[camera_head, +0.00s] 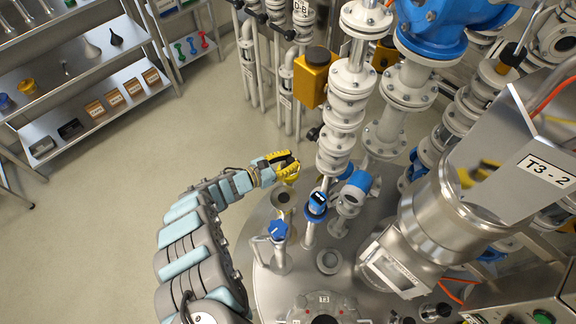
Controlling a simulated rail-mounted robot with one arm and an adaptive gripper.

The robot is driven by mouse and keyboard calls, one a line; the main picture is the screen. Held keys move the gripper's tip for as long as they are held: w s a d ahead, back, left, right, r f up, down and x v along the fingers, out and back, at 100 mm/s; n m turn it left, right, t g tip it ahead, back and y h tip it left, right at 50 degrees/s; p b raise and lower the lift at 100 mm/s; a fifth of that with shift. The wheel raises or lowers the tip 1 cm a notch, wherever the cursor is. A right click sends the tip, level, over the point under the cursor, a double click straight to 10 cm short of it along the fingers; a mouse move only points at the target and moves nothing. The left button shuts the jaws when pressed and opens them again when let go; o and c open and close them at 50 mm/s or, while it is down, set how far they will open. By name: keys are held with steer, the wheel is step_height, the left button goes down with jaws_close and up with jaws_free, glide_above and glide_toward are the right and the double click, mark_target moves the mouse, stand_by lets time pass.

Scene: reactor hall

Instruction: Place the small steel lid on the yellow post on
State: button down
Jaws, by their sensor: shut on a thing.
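My gripper (286,166) has yellow-and-black fingers and is above the left rim of the steel reactor top (262,236). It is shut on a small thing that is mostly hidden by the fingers. A little yellow shows just under the fingertips, and I cannot tell whether it is part of a finger or of the held thing. I cannot make out the small steel lid or the yellow post clearly.
A blue-handled valve (278,230) and blue-capped instruments (317,204) stand close to the nozzle. Thick white flanged piping (346,100) rises right of my gripper. A large steel unit (435,225) is further right. Shelves (95,100) are at upper left, with open floor between.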

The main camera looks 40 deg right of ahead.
mark_target(288, 159)
steer(key=shift+w+d+f+b, duration=0.3)
steer(key=shift+w+f+b, duration=0.2)
steer(key=shift+f, duration=0.2)
steer(key=shift+w+d+f+b, duration=0.3)
steer(key=shift+w+f+b, duration=0.2)
steer(key=shift+f, duration=0.2)
steer(key=shift+w+d+f+b, duration=0.1)
steer(key=shift+w+f+b, duration=0.2)
steer(key=shift+f, duration=0.2)
steer(key=shift+f+b, duration=0.8)
steer(key=shift+f, duration=0.5)
steer(key=shift+f, duration=0.15)
steer(key=c, duration=0.9)
jaws_free()
